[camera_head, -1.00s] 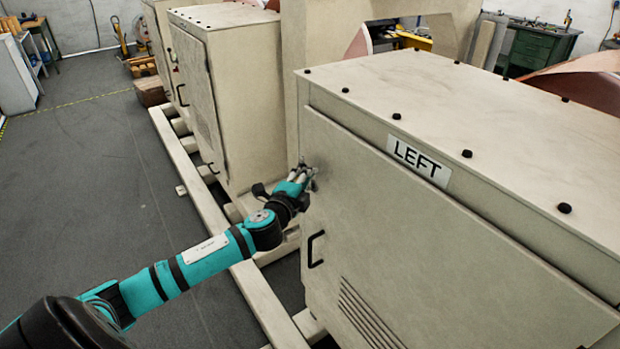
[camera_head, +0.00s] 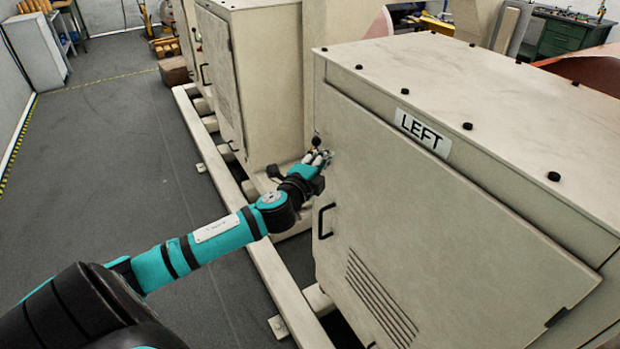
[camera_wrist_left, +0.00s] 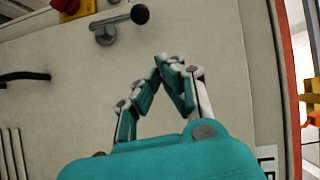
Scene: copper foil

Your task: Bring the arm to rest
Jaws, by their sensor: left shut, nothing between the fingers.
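My left gripper (camera_head: 318,158) is in front of the upper left part of the beige cabinet door (camera_head: 430,215), near a small black knob (camera_head: 316,140). In the left wrist view the gripper (camera_wrist_left: 168,62) has its fingertips together with nothing between them. A grey lever handle (camera_wrist_left: 112,26) with a black end is on the door just beyond and left of the fingertips. The fingers look apart from it. My left arm reaches out from the lower left. My right gripper is not in view.
The cabinet carries a LEFT label (camera_head: 422,132) and a black bar handle (camera_head: 326,221). A red knob (camera_wrist_left: 66,5) is near the lever. Another cabinet (camera_head: 262,80) stands behind my arm. A beige floor rail (camera_head: 255,245) runs beneath. Grey floor (camera_head: 100,150) is free at left.

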